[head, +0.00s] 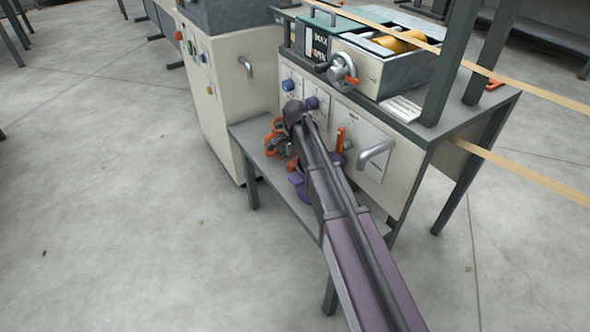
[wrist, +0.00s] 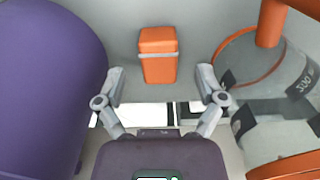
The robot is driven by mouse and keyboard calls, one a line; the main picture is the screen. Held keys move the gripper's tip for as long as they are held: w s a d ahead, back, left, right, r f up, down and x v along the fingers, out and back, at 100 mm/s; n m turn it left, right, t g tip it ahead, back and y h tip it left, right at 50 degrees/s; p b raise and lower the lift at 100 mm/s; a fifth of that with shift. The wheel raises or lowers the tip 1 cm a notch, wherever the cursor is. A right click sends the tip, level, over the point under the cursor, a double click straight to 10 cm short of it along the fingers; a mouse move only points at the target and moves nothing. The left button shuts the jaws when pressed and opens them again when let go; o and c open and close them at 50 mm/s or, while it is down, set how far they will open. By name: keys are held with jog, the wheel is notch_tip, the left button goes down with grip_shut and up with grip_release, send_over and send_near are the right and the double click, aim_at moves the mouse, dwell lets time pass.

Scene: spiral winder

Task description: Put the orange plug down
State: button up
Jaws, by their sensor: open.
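The orange plug (wrist: 158,62) is a small block with a thin grey band. In the wrist view it is at the upper middle, against a plain grey surface. My gripper (wrist: 160,78) is open, with one fingertip to each side of the plug and a clear gap on both sides. Nothing is between the fingers in contact. In the head view my gripper is low over the grey shelf of the machine bench, largely hidden by my arm. I cannot pick out the plug there among the orange parts.
A large purple rounded body (wrist: 48,85) is close on the left in the wrist view. A grey cylinder with an orange rim (wrist: 262,68), marked 300, is close on the right. The grey shelf (head: 252,143) sits before the panel with knobs and a handle (head: 376,153).

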aim_at(295, 162)
jog(key=shift+f+b, duration=1.1)
jog(key=shift+f, duration=0.3)
grip_shut()
jog(key=shift+r, duration=0.2)
notch_tip(295, 162, up, 10)
jog(key=p, duration=1)
jog(key=shift+f, duration=0.2)
